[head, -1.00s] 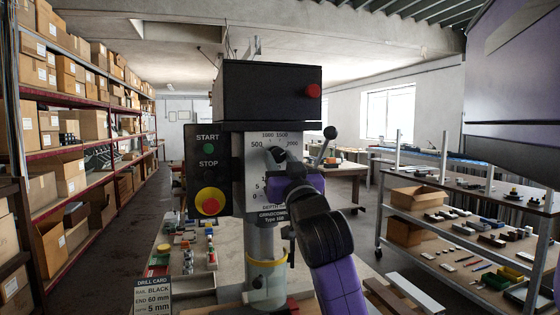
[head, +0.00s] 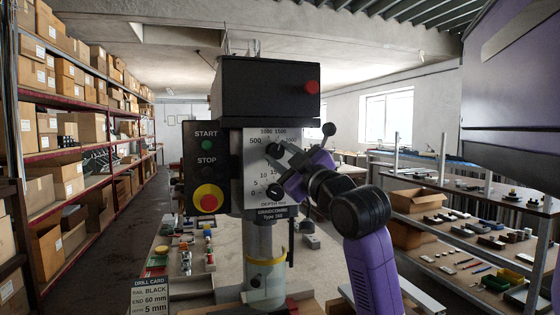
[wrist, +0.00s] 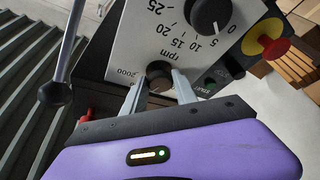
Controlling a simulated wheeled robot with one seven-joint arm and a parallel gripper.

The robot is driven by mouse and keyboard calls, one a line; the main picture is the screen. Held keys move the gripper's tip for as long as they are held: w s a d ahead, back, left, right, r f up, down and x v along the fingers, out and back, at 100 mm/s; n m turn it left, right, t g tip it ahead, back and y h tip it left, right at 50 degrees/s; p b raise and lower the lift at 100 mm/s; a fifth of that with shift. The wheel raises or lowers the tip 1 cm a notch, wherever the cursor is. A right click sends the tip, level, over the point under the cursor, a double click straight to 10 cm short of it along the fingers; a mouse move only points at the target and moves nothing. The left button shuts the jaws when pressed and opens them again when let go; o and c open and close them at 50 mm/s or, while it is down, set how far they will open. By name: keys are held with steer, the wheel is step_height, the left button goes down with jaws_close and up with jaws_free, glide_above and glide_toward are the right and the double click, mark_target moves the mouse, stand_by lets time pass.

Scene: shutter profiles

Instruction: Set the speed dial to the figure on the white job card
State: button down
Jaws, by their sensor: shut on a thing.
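The speed dial (head: 273,149) is a dark round knob on the drill's white plate (head: 255,180), below the figures 500, 1000, 1500 and 2000. My gripper (head: 279,155) is shut on it, coming from the lower right. In the wrist view the speed dial (wrist: 158,72) sits between the two fingers of my gripper (wrist: 159,84), beside "rpm" and "2000". Its pointer is not clear. A drill card (head: 150,296) at lower left reads BLACK, END 60 mm and 5 mm; I see no speed figure on it. I cannot make out another job card.
The depth dial (wrist: 208,14) is close beside the speed dial. The button panel (head: 206,170) with START, STOP and a red button is left of the plate. A lever with a black ball (head: 329,129) stands to the right.

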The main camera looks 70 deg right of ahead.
steer(key=n+y+b, duration=0.1)
steer(key=n+y, duration=0.1)
steer(key=n, duration=0.2)
steer(key=shift+s, duration=0.1)
steer(key=shift+r+n+g+y+b, duration=0.1)
steer(key=shift+n+g+y+b, duration=0.2)
steer(key=shift+n, duration=0.85)
steer(key=shift+r+n+g+y+b, duration=0.15)
steer(key=shift+n+y, duration=0.25)
steer(key=shift+n, duration=0.75)
steer(key=shift+d+f, duration=0.1)
steer(key=c, duration=1)
jaws_free()
steer(key=v, duration=0.7)
steer(key=shift+s+a, duration=0.2)
steer(key=shift+s, duration=0.15)
